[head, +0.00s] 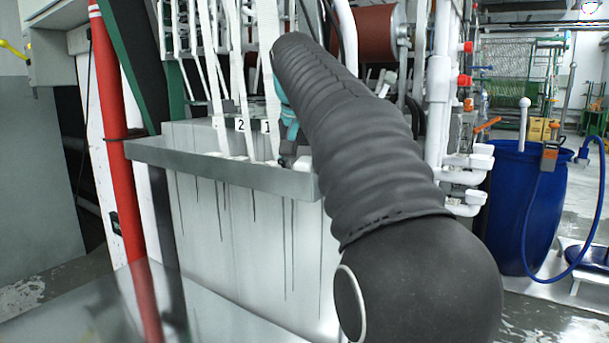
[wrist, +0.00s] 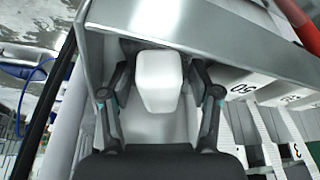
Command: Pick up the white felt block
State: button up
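The white felt block (wrist: 159,80) shows in the wrist view, upright in the picture, in front of a grey metal surface. My gripper (wrist: 160,88) is open, with one dark finger on each side of the block. In the head view my arm covers most of the gripper, and I cannot make out the block there.
A grey metal tank (head: 250,240) with a projecting rim (head: 200,165) stands below my arm. White webbing strips and numbered labels (head: 241,125) are close by. White pipes (head: 437,110) and a blue barrel (head: 522,200) stand to the right, a red post (head: 112,130) to the left.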

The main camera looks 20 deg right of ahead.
aim_at(305, 157)
jog(key=shift+c, duration=0.6)
jog(key=shift+r, duration=0.1)
jog(key=shift+a+r, duration=0.15)
jog(key=shift+r, duration=0.1)
notch_tip(305, 157, up, 6)
jog(key=p, duration=0.3)
jog(key=shift+s+r, duration=0.1)
jog(key=shift+r, duration=0.05)
jog(key=s+a+b, duration=0.1)
jog(key=s+a, duration=0.4)
jog(key=a, duration=0.3)
jog(key=s+a+b, duration=0.1)
jog(key=s+a, duration=0.5)
jog(key=a, duration=0.2)
jog(key=shift+a, duration=0.2)
